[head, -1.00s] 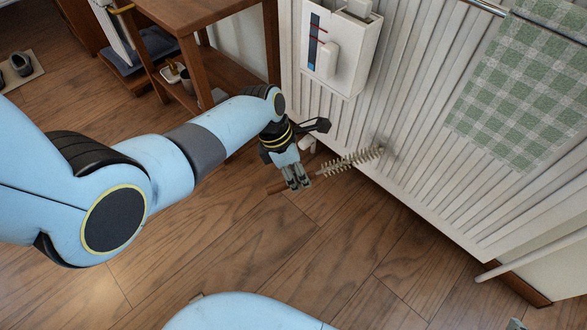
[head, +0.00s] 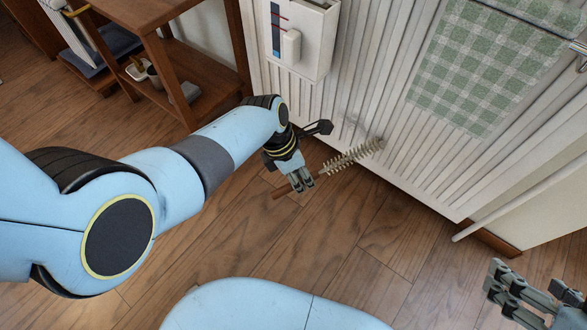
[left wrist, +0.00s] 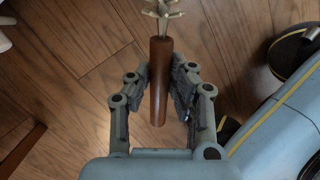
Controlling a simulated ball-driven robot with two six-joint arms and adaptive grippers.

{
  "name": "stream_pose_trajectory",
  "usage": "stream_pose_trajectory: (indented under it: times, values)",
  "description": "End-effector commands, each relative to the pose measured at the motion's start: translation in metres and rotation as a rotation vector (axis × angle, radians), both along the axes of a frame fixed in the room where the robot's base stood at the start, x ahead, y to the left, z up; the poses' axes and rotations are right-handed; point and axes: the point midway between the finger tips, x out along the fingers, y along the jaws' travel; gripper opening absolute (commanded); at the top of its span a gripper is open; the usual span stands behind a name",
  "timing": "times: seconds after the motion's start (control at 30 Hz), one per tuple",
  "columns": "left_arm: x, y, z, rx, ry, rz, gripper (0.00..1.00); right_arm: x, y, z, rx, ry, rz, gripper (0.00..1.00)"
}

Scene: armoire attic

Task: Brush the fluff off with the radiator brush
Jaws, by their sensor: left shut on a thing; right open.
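The radiator brush has a brown wooden handle (head: 281,192) and a pale bristled head (head: 352,157). My left gripper (head: 302,184) is shut on the handle and holds the brush tilted, bristles pointing right towards the lower part of the white radiator (head: 390,115). I cannot tell whether the bristle tip touches it. In the left wrist view the handle (left wrist: 160,80) lies between the fingers, and only the bristles' near end (left wrist: 163,14) shows. A faint grey patch (head: 347,126) on the radiator may be fluff. My right gripper (head: 527,278) is open and empty at the lower right.
A green checked towel (head: 480,70) hangs over the radiator's right part. A white box with a gauge (head: 300,40) is on its left part. A wooden shelf (head: 180,60) stands left of it. A pale pipe (head: 510,210) runs at lower right. Floor before the radiator is clear.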

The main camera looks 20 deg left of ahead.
Motion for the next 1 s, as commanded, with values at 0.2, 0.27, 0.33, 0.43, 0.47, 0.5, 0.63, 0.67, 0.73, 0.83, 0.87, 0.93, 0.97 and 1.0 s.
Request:
stream_pose_trajectory:
  times: [0.2,0.27,0.33,0.43,0.47,0.5,0.63,0.67,0.73,0.83,0.87,0.93,0.97,1.0]
  values:
    - [0.0,0.001,0.001,0.0,-0.003,0.001,0.0,0.001,0.0,0.005,0.0,-0.005,0.0,0.68]
    - [0.001,0.003,0.0,0.001,-0.003,0.001,0.0,0.001,0.0,0.005,0.0,-0.005,0.0,0.68]
    - [0.002,0.008,0.0,0.002,-0.003,0.0,0.0,0.001,0.0,0.005,0.0,-0.005,0.0,0.68]
    - [0.006,0.016,0.0,0.003,-0.002,0.0,0.0,0.001,0.0,0.005,0.0,-0.005,0.0,0.68]
    - [0.007,0.019,0.0,0.003,-0.002,0.001,0.0,0.001,0.0,0.005,0.0,-0.005,0.0,0.68]
    - [0.009,0.023,0.0,0.003,-0.002,0.001,0.0,0.001,0.0,0.005,0.0,-0.005,0.0,0.68]
    - [0.014,0.034,0.0,0.003,-0.002,0.001,0.0,0.001,0.0,0.005,0.0,-0.005,0.0,0.68]
    - [0.015,0.035,0.0,0.002,-0.002,0.001,0.0,0.001,0.0,0.005,0.0,-0.005,0.0,0.68]
    - [0.016,0.037,0.0,0.0,-0.002,0.001,0.0,0.001,0.0,0.005,0.0,-0.005,0.0,0.68]
    - [0.017,0.04,0.0,0.0,-0.002,0.002,0.0,0.001,0.0,0.005,0.0,-0.005,0.0,0.68]
    - [0.018,0.041,0.0,0.001,-0.002,0.002,0.0,0.001,0.0,0.005,0.0,-0.005,0.0,0.68]
    - [0.02,0.046,0.0,0.002,-0.003,0.002,0.0,0.001,0.0,0.005,0.0,-0.005,0.0,0.68]
    - [0.02,0.049,0.0,0.003,-0.003,0.002,0.0,0.001,0.0,0.005,0.0,-0.005,0.0,0.68]
    - [0.022,0.052,0.001,0.003,-0.003,0.002,0.0,0.001,0.0,0.005,0.0,-0.005,0.0,0.68]
